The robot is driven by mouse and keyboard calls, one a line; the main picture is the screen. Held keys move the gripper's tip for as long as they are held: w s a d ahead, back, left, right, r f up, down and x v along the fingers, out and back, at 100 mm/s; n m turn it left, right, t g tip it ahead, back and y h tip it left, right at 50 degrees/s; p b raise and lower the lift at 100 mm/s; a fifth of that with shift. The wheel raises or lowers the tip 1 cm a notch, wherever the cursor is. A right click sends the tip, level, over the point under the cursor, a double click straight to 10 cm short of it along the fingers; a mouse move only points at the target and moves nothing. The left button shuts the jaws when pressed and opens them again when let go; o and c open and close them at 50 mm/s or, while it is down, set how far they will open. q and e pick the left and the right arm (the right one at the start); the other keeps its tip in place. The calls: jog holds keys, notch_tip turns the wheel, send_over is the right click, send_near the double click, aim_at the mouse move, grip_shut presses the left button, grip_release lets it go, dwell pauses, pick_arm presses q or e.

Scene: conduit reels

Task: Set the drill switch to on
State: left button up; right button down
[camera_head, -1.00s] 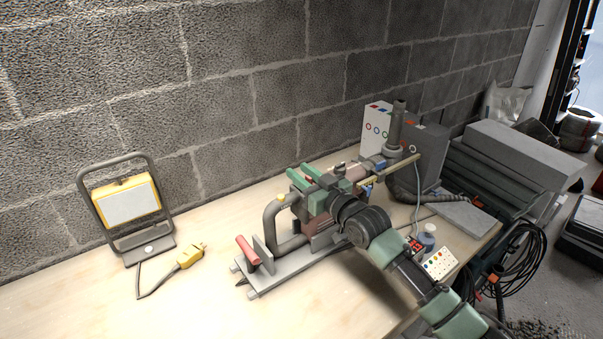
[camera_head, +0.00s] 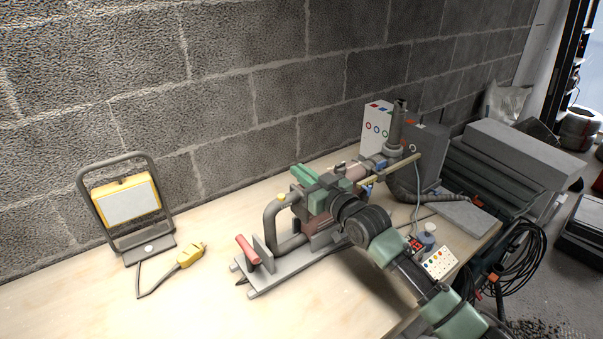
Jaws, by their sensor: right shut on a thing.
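The drill (camera_head: 321,226) lies along a grey stand on the wooden bench, with a thick grey loop handle (camera_head: 271,221) at its left end. My right gripper (camera_head: 299,185) reaches in from the lower right over the top of the drill. Its green fingers are closed together on a part of the drill beside the handle. The switch cannot be made out; the fingers and wrist cover that area. My left gripper is not in view.
A red-handled clamp (camera_head: 247,249) sits at the stand's front.

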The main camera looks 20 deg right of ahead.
jog(key=shift+a, duration=0.1)
dwell(0.7)
jog(key=shift+s+a+p, duration=0.35)
jog(key=shift+a+p, duration=0.45)
jog(key=shift+p, duration=0.05)
jog(key=shift+f, duration=0.1)
jog(key=c, duration=1.6)
grip_release()
jog(key=shift+a, duration=0.1)
jog(key=shift+o, duration=0.2)
jog(key=b+v, duration=0.1)
jog(key=v, duration=0.7)
jog(key=shift+w, duration=0.1)
